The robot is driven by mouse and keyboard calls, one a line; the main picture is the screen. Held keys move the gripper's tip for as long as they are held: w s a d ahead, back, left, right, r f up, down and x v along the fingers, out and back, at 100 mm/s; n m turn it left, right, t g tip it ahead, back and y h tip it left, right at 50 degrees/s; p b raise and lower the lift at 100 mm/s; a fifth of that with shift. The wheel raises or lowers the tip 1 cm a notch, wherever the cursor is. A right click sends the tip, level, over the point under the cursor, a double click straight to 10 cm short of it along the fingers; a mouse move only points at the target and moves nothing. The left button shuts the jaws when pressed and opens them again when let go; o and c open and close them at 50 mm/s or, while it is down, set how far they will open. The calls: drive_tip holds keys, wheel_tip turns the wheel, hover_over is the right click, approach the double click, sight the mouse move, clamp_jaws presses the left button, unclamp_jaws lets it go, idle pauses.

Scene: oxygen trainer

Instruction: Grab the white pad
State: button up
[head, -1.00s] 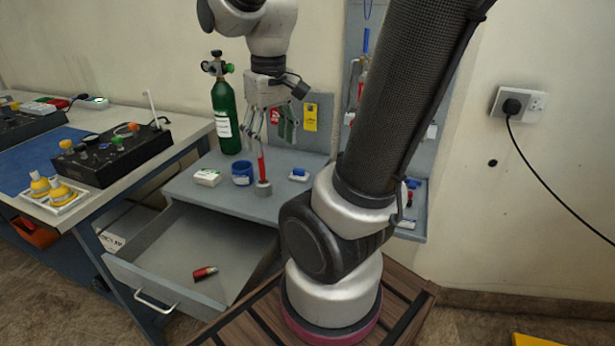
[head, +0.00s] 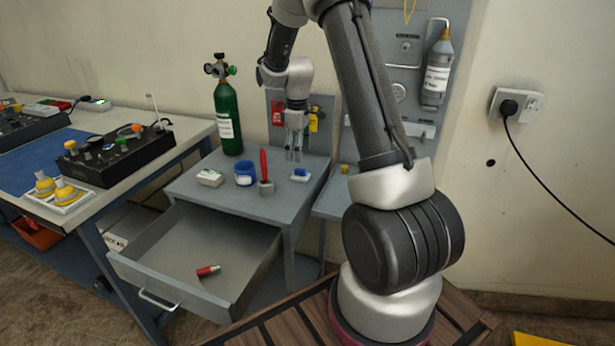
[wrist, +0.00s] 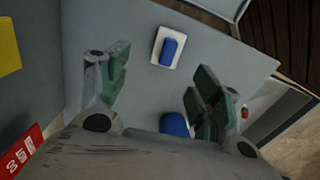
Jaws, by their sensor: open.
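The white pad (head: 301,178) lies flat near the right edge of the grey cabinet top, with a blue block on its upper face. In the wrist view the white pad (wrist: 158,56) shows as a small rectangle just beyond and between the fingers. My gripper (head: 294,157) is open and empty, pointing down above the pad and slightly toward the wall in the head view. In the wrist view its green-padded fingers (wrist: 160,80) stand wide apart. I see no contact with the pad.
A green cylinder (head: 228,118) stands behind. Red and yellow tags (head: 278,113) hang near my gripper. The drawer (head: 190,262) below is open.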

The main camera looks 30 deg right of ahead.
sight(301, 169)
drive_tip(key=f, duration=0.2)
drive_tip(key=s+f, duration=0.1)
drive_tip(key=f, duration=0.4)
drive_tip(key=shift+s+f, duration=0.2)
drive_tip(key=shift+f, duration=0.1)
drive_tip(key=c, duration=1)
